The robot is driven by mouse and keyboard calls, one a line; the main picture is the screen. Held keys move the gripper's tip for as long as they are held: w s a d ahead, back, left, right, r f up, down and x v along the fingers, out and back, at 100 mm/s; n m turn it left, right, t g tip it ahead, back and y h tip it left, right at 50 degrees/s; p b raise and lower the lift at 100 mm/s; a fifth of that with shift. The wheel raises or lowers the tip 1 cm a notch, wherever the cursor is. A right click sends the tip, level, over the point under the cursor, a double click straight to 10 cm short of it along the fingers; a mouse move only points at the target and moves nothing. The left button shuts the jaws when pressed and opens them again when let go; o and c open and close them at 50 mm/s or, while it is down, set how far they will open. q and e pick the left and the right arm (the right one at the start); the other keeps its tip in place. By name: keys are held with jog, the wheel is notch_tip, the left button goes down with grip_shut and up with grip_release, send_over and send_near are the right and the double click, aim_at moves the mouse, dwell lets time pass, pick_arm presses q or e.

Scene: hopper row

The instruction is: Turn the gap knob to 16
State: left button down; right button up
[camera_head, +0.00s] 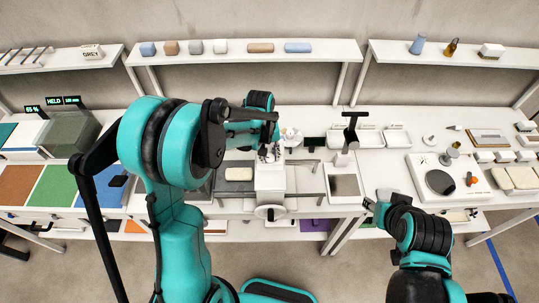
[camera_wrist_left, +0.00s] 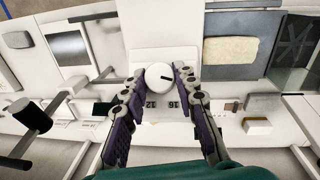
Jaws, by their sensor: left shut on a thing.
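The gap knob (camera_wrist_left: 157,77) is a white round knob with a short black mark that points to the right in the left wrist view. The printed numbers 16 (camera_wrist_left: 173,106) and 12 (camera_wrist_left: 151,105) show beside it, on the white machine. My left gripper (camera_head: 270,153) is over the white machine (camera_head: 270,181) in the head view. In the left wrist view its two dark fingers are on either side of the knob and shut on it. The knob is hard to make out in the head view. My right gripper (camera_head: 375,204) is at the right, away from the machine; its opening is unclear.
A beige block (camera_head: 238,174) lies on a dark plate left of the machine. A black T-shaped handle (camera_head: 351,127) stands to the right. A white unit with a dark disc (camera_head: 440,182) is farther right. Shelves with small blocks line the back.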

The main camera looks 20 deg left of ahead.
pick_arm(q)
jog(key=m+y+b, duration=0.2)
jog(key=m+b, duration=0.1)
jog(key=shift+w+d+f+m+g+y, duration=0.1)
jog(key=shift+d+f+m+g+y, duration=0.05)
jog(key=shift+d+m+g+y, duration=0.2)
jog(key=m+y+b, duration=0.2)
jog(key=m+b, duration=0.1)
jog(key=shift+d+m+y+b, duration=0.1)
jog(key=shift+m+y+b, duration=0.2)
jog(key=shift+m+y, duration=0.15)
dwell(0.4)
jog(key=c, duration=1.2)
grip_release()
jog(key=shift+r, duration=0.2)
